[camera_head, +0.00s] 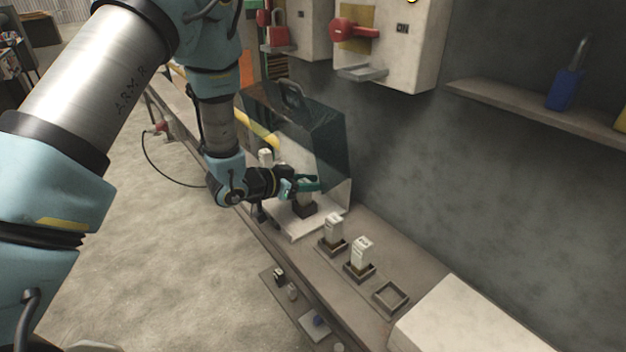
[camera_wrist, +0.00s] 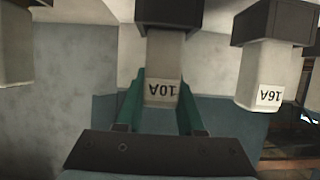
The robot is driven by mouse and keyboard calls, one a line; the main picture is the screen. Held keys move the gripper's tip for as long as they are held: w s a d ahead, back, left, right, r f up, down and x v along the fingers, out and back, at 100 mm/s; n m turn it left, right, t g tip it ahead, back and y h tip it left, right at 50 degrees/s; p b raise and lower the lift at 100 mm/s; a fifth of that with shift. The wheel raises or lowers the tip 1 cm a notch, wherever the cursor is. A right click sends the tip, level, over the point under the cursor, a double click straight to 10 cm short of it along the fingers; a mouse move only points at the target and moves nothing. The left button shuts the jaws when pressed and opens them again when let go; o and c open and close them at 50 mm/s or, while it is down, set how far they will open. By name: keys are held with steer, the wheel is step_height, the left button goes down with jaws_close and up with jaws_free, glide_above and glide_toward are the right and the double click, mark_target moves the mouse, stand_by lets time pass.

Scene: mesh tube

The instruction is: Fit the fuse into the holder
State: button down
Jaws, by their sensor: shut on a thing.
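My gripper (camera_head: 306,185) is inside the open box on the bench, with its green fingers on either side of a white fuse. In the wrist view this fuse (camera_wrist: 165,68) is marked 10A, upside down, and sits between the fingertips (camera_wrist: 163,98). Its far end meets a dark holder (camera_wrist: 168,13); I cannot tell how deep it goes. The holder (camera_head: 303,208) also shows below my gripper in the head view. A 16A fuse (camera_wrist: 268,83) stands in another dark holder (camera_wrist: 275,22) to the right, and another pale fuse (camera_wrist: 15,45) is at the left edge.
The box has a raised dark see-through cover (camera_head: 325,130) close beside my gripper. Two spare fuses (camera_head: 333,227) (camera_head: 361,250) stand in square trays on the bench, next to an empty tray (camera_head: 390,297). A white block (camera_head: 470,318) stands at the bench's near end.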

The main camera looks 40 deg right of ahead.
steer(key=shift+f, duration=0.15)
steer(key=c, duration=0.5)
jaws_free()
steer(key=shift+r, duration=0.25)
steer(key=b+v, duration=0.3)
steer(key=v, duration=0.9)
steer(key=shift+f, duration=0.15)
